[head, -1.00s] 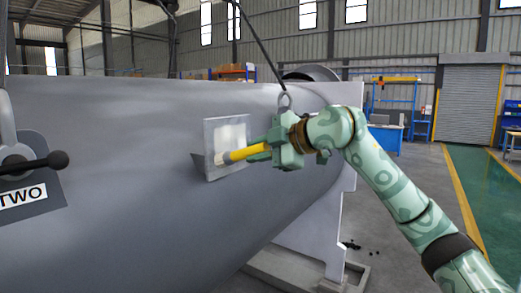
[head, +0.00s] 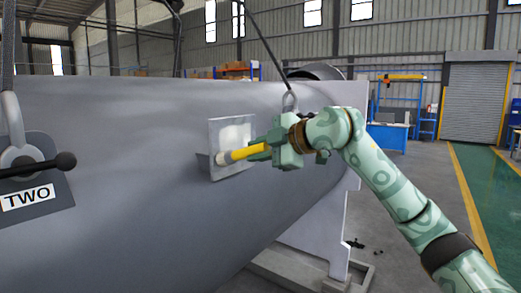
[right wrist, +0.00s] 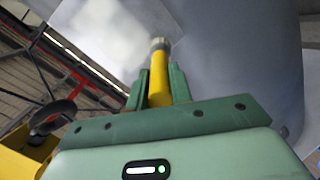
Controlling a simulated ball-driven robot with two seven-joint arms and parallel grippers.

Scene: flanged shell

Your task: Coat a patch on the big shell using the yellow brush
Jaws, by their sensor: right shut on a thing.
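The big grey shell (head: 120,150) fills the left and middle of the head view. On its side is a squarish lighter patch (head: 235,132) with a whitish area in its upper part and a darker grey border. My right gripper (head: 262,147) is shut on the yellow brush (head: 243,153), whose handle points left to the patch. The brush tip is at the lower left of the patch; I cannot tell if it touches. The right wrist view shows the yellow handle (right wrist: 159,82) between the two green fingers, its pale end against the grey surface. My left gripper is not in view.
A lifting ring (head: 290,101) with a cable sits above my right gripper. The shell rests on a grey support (head: 312,240). Open floor (head: 410,185) lies to the right.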

